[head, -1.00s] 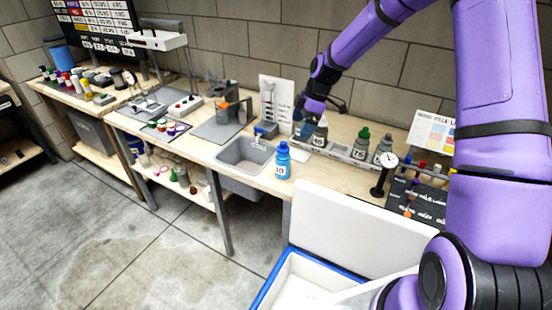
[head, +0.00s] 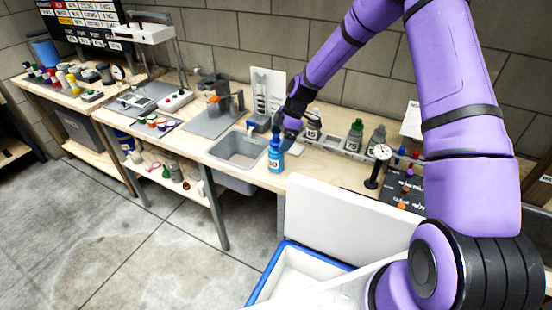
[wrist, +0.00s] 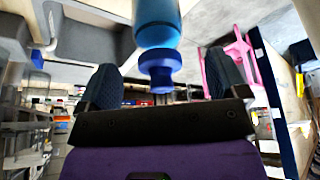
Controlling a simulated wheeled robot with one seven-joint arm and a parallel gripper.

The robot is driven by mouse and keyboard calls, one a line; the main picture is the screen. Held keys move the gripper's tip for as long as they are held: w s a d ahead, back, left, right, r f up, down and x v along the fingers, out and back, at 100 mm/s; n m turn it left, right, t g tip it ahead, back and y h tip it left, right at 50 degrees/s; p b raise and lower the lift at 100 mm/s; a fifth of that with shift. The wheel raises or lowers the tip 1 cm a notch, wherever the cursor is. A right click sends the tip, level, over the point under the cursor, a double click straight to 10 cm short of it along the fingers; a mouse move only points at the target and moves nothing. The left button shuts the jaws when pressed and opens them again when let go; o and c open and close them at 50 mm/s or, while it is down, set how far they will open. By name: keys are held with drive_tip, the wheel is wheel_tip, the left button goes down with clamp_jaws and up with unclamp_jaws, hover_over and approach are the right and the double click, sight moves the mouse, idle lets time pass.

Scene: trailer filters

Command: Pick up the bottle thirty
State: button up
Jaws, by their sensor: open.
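The bottle thirty (head: 276,158) is blue with a blue cap and a white label ending in 0. It stands upright on the bench near the front edge, just right of the sink. My gripper (head: 284,131) is just behind and above it, near its cap. In the wrist view the bottle (wrist: 158,25) appears upside down at top middle, its cap (wrist: 160,70) pointing down between the two dark fingers of my open gripper (wrist: 165,80). Nothing is held. Whether the fingers are level with the cap cannot be told.
The sink (head: 238,150) is left of the bottle. A rack (head: 350,155) with several bottles, one a green-capped bottle (head: 354,135), runs along the back right. A gauge on a stand (head: 377,165) is to the right. An open white cooler lid (head: 345,220) rises in front.

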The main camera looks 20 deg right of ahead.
sight(277, 144)
drive_tip(key=x, duration=0.3)
drive_tip(key=shift+w+f, duration=0.1)
drive_tip(key=shift+f, duration=0.1)
drive_tip(key=c, duration=1.6)
